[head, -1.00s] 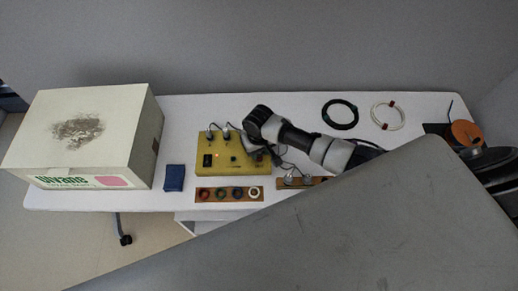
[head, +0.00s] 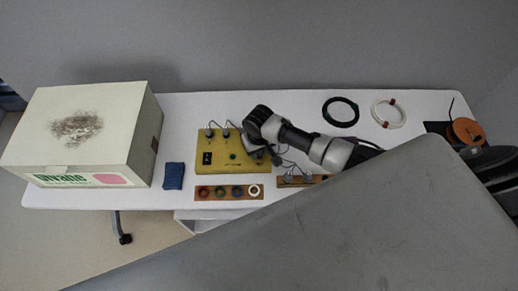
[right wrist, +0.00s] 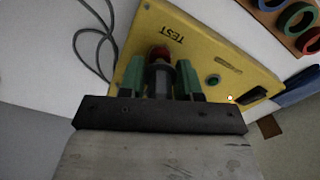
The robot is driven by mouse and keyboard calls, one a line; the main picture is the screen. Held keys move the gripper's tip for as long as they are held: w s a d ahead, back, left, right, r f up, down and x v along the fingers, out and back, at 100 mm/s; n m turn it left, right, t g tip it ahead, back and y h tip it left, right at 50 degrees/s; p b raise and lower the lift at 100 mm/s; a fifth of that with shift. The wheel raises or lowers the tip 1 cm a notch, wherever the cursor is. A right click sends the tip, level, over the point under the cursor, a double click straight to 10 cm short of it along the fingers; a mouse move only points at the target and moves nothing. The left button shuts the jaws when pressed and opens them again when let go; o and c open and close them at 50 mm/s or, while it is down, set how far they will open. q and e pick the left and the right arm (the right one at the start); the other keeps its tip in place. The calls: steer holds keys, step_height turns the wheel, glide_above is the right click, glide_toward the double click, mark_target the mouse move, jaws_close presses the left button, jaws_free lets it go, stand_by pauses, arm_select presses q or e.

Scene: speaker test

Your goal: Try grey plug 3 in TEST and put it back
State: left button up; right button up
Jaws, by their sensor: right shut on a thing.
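The yellow box (head: 215,165) stands mid-table in the head view; its TEST label shows in the right wrist view (right wrist: 171,33). My right gripper (right wrist: 160,80) is shut on a grey plug (right wrist: 159,77) between its green fingertips. The plug points at a red-ringed socket (right wrist: 158,53) beside the TEST label and appears to meet it; how deep it sits is hidden. In the head view my right gripper (head: 262,150) covers the box's right end. Two grey plugs with cables, one of them the left plug (head: 209,133), stand at the box's back edge. My left gripper is not in view.
A wooden strip with coloured rings (head: 228,193) lies in front of the box; another strip (head: 287,182) with grey plugs lies to its right. A blue cloth-like block (head: 174,176) and a large carton (head: 85,130) are left. Cable coils (head: 341,112) lie behind right.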

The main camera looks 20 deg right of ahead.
steer(key=shift+f, duration=0.35)
steer(key=o, duration=1)
steer(key=shift+r, duration=0.1)
steer(key=shift+r+p, duration=3.8)
steer(key=shift+p, duration=0.2)
steer(key=shift+s+f, duration=0.1)
